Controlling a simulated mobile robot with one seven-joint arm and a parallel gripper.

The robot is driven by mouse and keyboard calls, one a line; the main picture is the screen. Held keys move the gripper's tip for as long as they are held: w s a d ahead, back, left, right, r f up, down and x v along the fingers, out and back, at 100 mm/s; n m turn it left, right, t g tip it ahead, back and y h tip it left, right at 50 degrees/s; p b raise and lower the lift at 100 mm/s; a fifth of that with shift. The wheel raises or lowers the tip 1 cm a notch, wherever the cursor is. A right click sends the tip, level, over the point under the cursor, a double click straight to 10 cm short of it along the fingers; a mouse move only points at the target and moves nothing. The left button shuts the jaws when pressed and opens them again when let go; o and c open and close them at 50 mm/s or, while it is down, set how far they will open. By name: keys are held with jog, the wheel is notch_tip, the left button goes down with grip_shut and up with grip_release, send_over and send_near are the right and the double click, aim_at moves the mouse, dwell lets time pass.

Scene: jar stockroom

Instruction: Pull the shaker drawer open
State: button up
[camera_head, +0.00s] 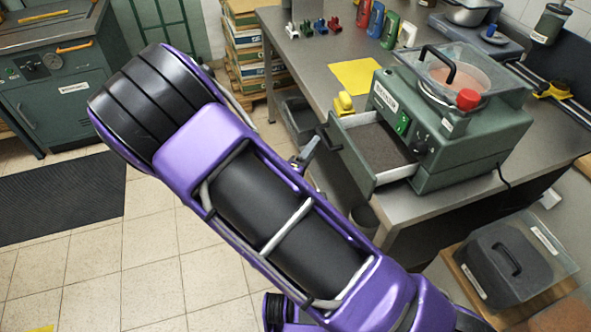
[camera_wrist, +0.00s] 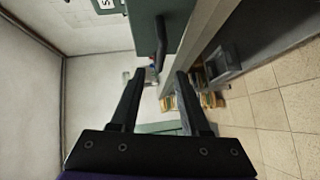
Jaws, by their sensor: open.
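The shaker (camera_head: 455,135) is a green machine with a clear-lidded top, a red knob and a green switch, standing on the grey workbench. Its drawer (camera_head: 352,158) sticks out to the left, open, with its dark inner floor showing. The dark bar handle (camera_head: 328,139) is on the drawer's front. In the wrist view, my gripper (camera_wrist: 157,74) is open and empty. The handle (camera_wrist: 161,42) shows beyond the fingertips, roughly in line with the gap and seemingly apart from them. In the head view my purple arm crosses the middle, and I cannot make out the fingers clearly.
The workbench (camera_head: 420,206) has a yellow sheet (camera_head: 356,76) and several coloured clamps at the back. A dark lidded case (camera_head: 506,262) stands low at right. Stacked crates (camera_head: 246,50) stand behind. Tiled floor is clear at left, beside a black mat (camera_head: 60,205).

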jog(key=v, duration=1)
jog(key=shift+p, duration=0.35)
jog(key=shift+a, duration=0.1)
